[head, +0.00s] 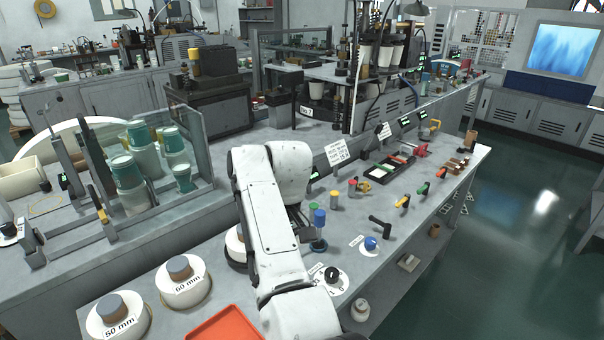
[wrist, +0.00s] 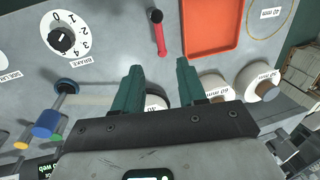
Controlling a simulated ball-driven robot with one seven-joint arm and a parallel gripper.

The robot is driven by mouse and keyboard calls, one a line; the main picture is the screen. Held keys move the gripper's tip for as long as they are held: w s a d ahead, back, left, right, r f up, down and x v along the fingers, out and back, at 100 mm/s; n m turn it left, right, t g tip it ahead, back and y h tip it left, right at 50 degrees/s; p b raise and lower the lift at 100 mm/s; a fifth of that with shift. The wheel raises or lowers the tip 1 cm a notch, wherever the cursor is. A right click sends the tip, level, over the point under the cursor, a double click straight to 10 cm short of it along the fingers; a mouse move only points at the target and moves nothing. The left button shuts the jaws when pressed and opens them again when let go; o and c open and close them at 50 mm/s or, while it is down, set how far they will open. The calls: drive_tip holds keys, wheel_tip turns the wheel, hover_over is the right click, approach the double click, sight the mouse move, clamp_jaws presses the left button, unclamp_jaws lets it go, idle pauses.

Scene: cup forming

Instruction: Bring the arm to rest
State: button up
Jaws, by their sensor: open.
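My gripper (wrist: 158,66) shows in the wrist view as two dark green fingers, spread apart with nothing held between them. It is over the bench, with the bench top beyond the fingertips. Part of a round white piece shows behind the gap between the fingers. In the head view my white arm stands bent over the bench at the middle. The gripper itself is hidden there behind the arm.
Near the arm are an orange tray (head: 222,326), a numbered dial (head: 332,276), a blue-topped post (head: 319,222) and white drums (head: 185,284). The wrist view shows a red-handled lever (wrist: 160,36). A clear-walled enclosure (head: 195,140) with cups stands left. The right floor is open.

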drive_tip(key=s+d+f+m, duration=0.2)
drive_tip(key=d+f+m, duration=0.1)
drive_tip(key=d+f, duration=1)
drive_tip(key=s+d+f+m+t+h, duration=0.1)
drive_tip(key=s+d+f, duration=0.35)
drive_tip(key=d, duration=0.25)
drive_tip(key=s+d+f+m+t, duration=0.1)
drive_tip(key=s+d+f+m, duration=0.15)
drive_tip(key=s+d, duration=0.35)
drive_tip(key=s+d+m, duration=0.1)
drive_tip(key=s+d, duration=0.2)
drive_tip(key=s, duration=0.5)
drive_tip(key=s+d+m, duration=0.1)
drive_tip(key=s+d, duration=0.3)
drive_tip(key=s, duration=0.5)
drive_tip(key=s+d+m, duration=0.2)
drive_tip(key=s+d, duration=0.1)
drive_tip(key=s, duration=0.6)
drive_tip(key=shift+d+t+h, duration=0.3)
drive_tip(key=shift+d, duration=0.05)
